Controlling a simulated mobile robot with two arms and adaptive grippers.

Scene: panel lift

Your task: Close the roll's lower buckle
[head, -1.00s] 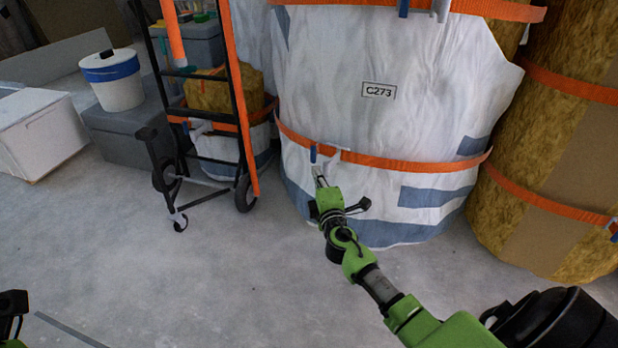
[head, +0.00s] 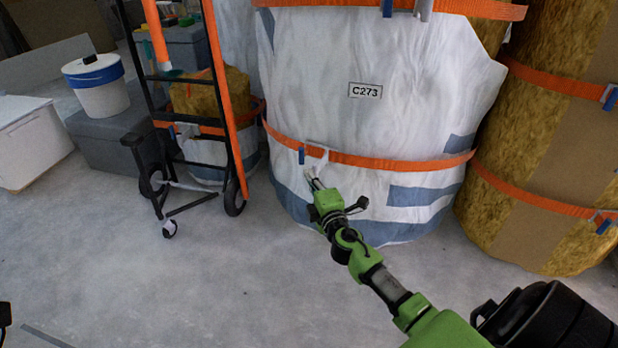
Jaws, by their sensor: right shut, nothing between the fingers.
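The roll (head: 340,55) is a large bundle in white wrap with a C273 label. Its lower orange strap (head: 400,163) carries the lower buckle (head: 319,158), a pale grey lever piece beside a blue tab (head: 301,155). The lever stands out from the strap and looks open, but its exact angle is hard to tell. My right gripper (head: 312,177) is shut and empty, just below the buckle, its tips close to the lever. I cannot tell whether they touch. My left gripper is out of view; only a dark bit of my left arm shows at the lower left edge.
A black hand truck (head: 190,130) with orange uprights stands left of the roll. A white bucket (head: 98,85) sits on a grey box (head: 115,135), beside a white box (head: 35,145). Strapped yellow-brown rolls (head: 540,150) stand close on the right. The floor in front is clear.

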